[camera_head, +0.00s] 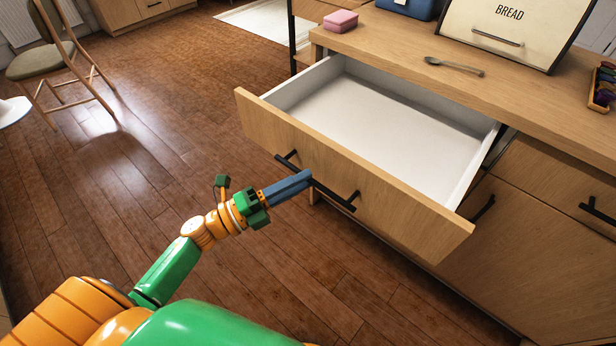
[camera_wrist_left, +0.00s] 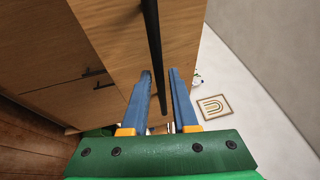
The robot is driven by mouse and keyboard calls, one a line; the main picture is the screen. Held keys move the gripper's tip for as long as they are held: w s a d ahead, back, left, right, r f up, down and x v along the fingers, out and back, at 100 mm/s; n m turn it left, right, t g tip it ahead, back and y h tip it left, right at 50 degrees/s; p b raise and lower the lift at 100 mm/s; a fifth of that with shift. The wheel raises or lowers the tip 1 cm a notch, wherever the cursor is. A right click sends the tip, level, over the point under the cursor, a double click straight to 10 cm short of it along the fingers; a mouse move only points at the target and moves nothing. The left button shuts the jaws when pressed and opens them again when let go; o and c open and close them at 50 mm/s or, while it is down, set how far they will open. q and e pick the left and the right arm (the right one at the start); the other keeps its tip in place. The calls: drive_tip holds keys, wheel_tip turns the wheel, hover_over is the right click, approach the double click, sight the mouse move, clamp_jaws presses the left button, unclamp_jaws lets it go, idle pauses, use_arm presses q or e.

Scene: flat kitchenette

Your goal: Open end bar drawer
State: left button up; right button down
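The end bar drawer (camera_head: 350,175) is pulled well out of the wooden counter, and its white inside is empty. Its black bar handle (camera_head: 343,198) runs along the wooden front. My left gripper (camera_head: 305,178) is at the handle's middle, its blue fingers reaching it from the left. In the left wrist view the handle (camera_wrist_left: 153,35) passes between the fingers (camera_wrist_left: 160,75), which stand apart with some gap around the bar. The gripper looks open, though contact with the bar is hard to judge. My right gripper is not in view.
The countertop holds a spoon (camera_head: 453,66), a bread box (camera_head: 512,27), a pink box (camera_head: 340,21) and a blue box (camera_head: 405,7). Closed cabinets (camera_head: 525,235) lie right of the drawer. A chair (camera_head: 60,65) stands far left. Wood floor (camera_head: 150,150) in front is clear.

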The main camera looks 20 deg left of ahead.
use_arm(q)
drive_tip(key=v, duration=0.5)
drive_tip(key=shift+b, duration=0.35)
drive_tip(key=a+f+n+y, duration=0.3)
drive_tip(key=f+n+y, duration=0.4)
drive_tip(key=f, duration=0.4)
drive_tip(key=a+f+n+y, duration=0.4)
drive_tip(key=f+n, duration=0.5)
drive_tip(key=f, duration=0.1)
drive_tip(key=s+d+f+n+g+y, duration=0.1)
drive_tip(key=s+f+n+g+y, duration=0.35)
drive_tip(key=s+f, duration=0.6)
drive_tip(key=s+d+f+n+g+h, duration=0.1)
drive_tip(key=s+d+f+n+g, duration=0.1)
drive_tip(key=s+f+g, duration=0.4)
drive_tip(key=s+d+f+n+g+h, duration=0.1)
drive_tip(key=s+d+f+n+g, duration=0.2)
drive_tip(key=s, duration=0.5)
wheel_tip(320, 180, up, 12)
drive_tip(key=s+p, duration=0.3)
drive_tip(key=p, duration=1)
drive_tip(key=shift+d+f, duration=0.2)
drive_tip(key=shift+d, duration=0.15)
